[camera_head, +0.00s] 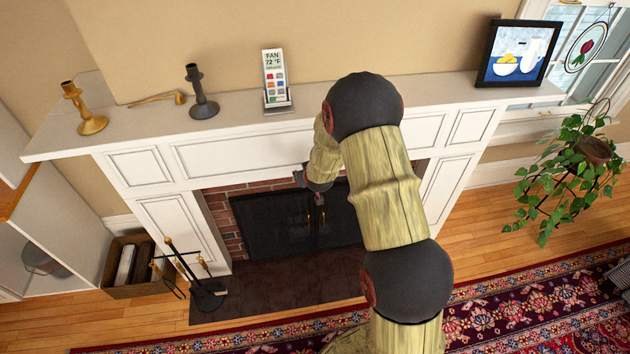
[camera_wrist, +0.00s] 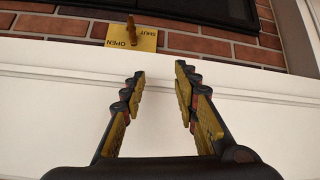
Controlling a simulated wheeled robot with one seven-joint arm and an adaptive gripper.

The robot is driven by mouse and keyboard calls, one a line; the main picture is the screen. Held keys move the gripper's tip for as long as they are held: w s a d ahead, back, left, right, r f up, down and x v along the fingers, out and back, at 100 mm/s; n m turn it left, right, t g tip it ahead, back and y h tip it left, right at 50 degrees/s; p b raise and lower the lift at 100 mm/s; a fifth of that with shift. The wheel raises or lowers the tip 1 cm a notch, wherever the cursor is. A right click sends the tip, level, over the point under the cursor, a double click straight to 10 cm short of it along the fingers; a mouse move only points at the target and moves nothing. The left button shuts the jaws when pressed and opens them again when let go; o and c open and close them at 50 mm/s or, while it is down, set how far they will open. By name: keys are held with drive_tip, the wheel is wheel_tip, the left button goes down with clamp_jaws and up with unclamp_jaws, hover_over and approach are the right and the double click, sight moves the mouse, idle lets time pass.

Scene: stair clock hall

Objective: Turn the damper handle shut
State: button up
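The damper handle (camera_wrist: 132,30) is a small brass lever on a yellow brass plate (camera_wrist: 148,43) marked OPEN and SHUT, set on the brick. In the wrist view, the lettering is turned around and the lever points up, past the plate's edge. My gripper (camera_wrist: 160,72) is open and empty, its two fingers apart below the plate in the picture. The handle is not between the fingers. In the head view, my gripper (camera_head: 318,198) is in front of the fireplace opening, small and partly behind my arm; the handle cannot be made out there.
A fire-tool stand (camera_head: 207,295) and a log box (camera_head: 130,265) stand at left; a plant (camera_head: 570,175) at right.

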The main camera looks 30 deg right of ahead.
drive_tip(key=w+d+f+t+h, duration=0.1)
drive_tip(key=d+f+t, duration=0.15)
drive_tip(key=f, duration=0.25)
drive_tip(key=d+f+t+h+b, duration=0.1)
drive_tip(key=d+f+t, duration=0.15)
drive_tip(key=f, duration=0.35)
drive_tip(key=w+d+f+t+h, duration=0.1)
drive_tip(key=d+f+t, duration=0.15)
drive_tip(key=f, duration=0.25)
drive_tip(key=shift+n+t, duration=0.4)
drive_tip(key=shift+t, duration=0.05)
drive_tip(key=x, duration=0.2)
drive_tip(key=b+x, duration=0.1)
drive_tip(key=x, duration=0.4)
drive_tip(key=shift+w+a+b, duration=0.3)
drive_tip(key=shift+b, duration=0.1)
drive_tip(key=shift+c, duration=1.1)
clamp_jaws()
